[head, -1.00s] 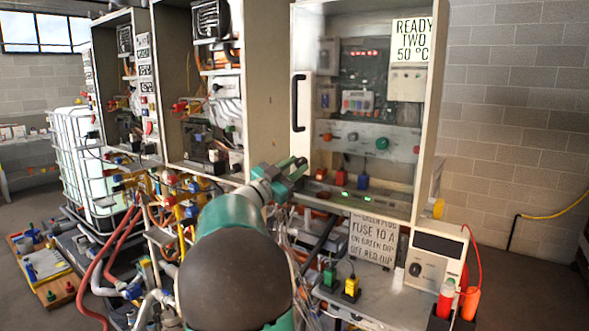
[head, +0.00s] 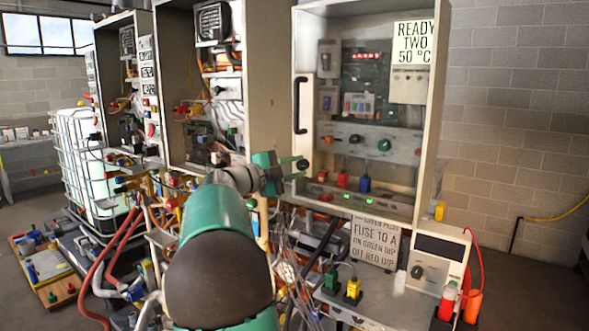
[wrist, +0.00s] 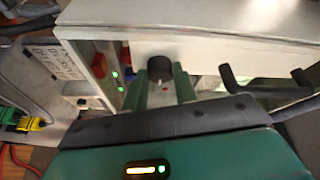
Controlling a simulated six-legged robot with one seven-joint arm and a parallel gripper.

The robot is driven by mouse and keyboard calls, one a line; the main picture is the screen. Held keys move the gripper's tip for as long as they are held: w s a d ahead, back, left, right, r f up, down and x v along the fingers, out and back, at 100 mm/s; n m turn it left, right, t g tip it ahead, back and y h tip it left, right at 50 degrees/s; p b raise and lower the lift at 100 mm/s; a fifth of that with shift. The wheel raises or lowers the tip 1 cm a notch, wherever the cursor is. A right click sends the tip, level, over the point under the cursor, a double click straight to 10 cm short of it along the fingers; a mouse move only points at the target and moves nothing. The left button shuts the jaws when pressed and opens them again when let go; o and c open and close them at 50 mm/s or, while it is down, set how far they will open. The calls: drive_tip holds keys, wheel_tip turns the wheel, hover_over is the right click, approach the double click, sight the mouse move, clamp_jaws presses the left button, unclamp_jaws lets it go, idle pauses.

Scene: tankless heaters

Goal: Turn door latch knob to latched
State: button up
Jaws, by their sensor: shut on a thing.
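The door latch knob (head: 302,164) is a small black round knob on the left edge of the right cabinet's clear door (head: 350,195), below the black door handle (head: 299,104). In the wrist view the knob (wrist: 160,68) sits between the two green fingers of my gripper (wrist: 161,88), with a light mark on its face. My gripper (head: 294,170) is shut on the knob in the head view, reaching it from the left. The fingers hide the knob's sides, and I cannot tell its exact angle.
The black handle (wrist: 262,88) stands out close to the right of my gripper in the wrist view. Below the cabinet, a bench holds a sign (head: 375,242), a white meter box (head: 437,255) and green and yellow plugs. Hoses crowd the lower left.

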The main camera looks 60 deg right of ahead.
drive_tip(key=shift+m+y, duration=0.3)
drive_tip(key=shift+m, duration=0.2)
drive_tip(key=o, duration=1)
drive_tip(key=v, duration=1.3)
drive_tip(key=shift+w+a+r, duration=0.1)
drive_tip(key=shift+w+a, duration=0.05)
drive_tip(key=shift+a, duration=0.2)
